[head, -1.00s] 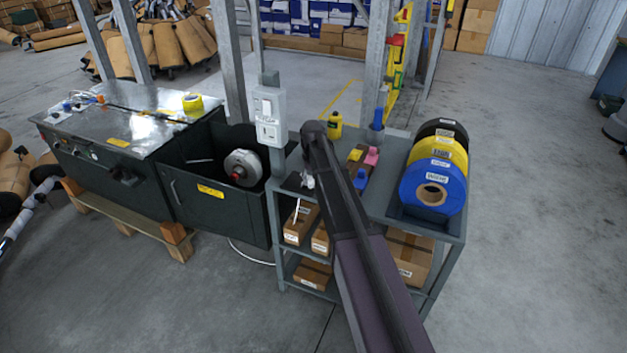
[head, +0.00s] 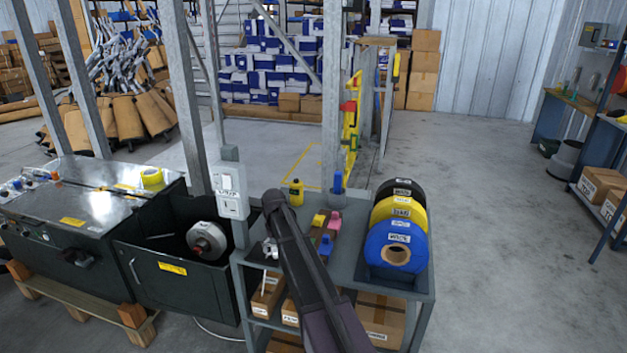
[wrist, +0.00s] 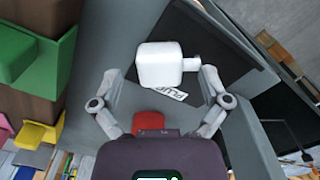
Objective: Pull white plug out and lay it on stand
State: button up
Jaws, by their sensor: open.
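The white plug (wrist: 160,65) is a rounded block in the wrist view, with a narrower stub on its right side. A "PLUG" label (wrist: 168,92) shows just below it. My gripper (wrist: 160,78) is open, with one finger on each side of the plug and visible gaps between. In the head view, white electrical fittings (head: 229,190) sit on a grey post; which part is the plug is unclear there. My gripper (head: 270,249) is small and partly hidden by my arm, near the left edge of the grey stand (head: 345,262).
The stand holds tape rolls (head: 396,248), a yellow bottle (head: 296,192) and pink and blue items (head: 330,228). A dark machine (head: 85,215) and open bin (head: 190,260) stand left. A red piece (wrist: 149,122) is near my gripper.

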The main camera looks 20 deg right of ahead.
jog(key=shift+r+p, duration=3.8)
jog(key=shift+r, duration=0.15)
jog(key=w+d+r+n+t+h+p, duration=0.1)
jog(key=w+d+r+h+p, duration=0.2)
jog(key=d+r, duration=0.5)
jog(key=w+d+r+n+t+h+p, duration=0.1)
jog(key=w+d+r+n+h+p, duration=0.1)
jog(key=d+r+h+p, duration=0.3)
jog(key=shift+w+d+r+p, duration=0.7)
jog(key=shift+d+r+p, duration=1.05)
jog(key=shift+d, duration=0.85)
jog(key=s+a+f+m+y, duration=0.1)
jog(key=s+a+y, duration=0.1)
jog(key=s+a, duration=0.4)
jog(key=s+a+f+m+g+y, duration=0.1)
jog(key=s+a, duration=0.6)
jog(key=s, duration=1)
jog(key=s+a+f+g+y, duration=0.1)
jog(key=s+a+f+y, duration=0.2)
jog(key=s, duration=0.9)
jog(key=a+y, duration=0.2)
jog(key=a, duration=0.2)
jog(key=shift+m, duration=0.4)
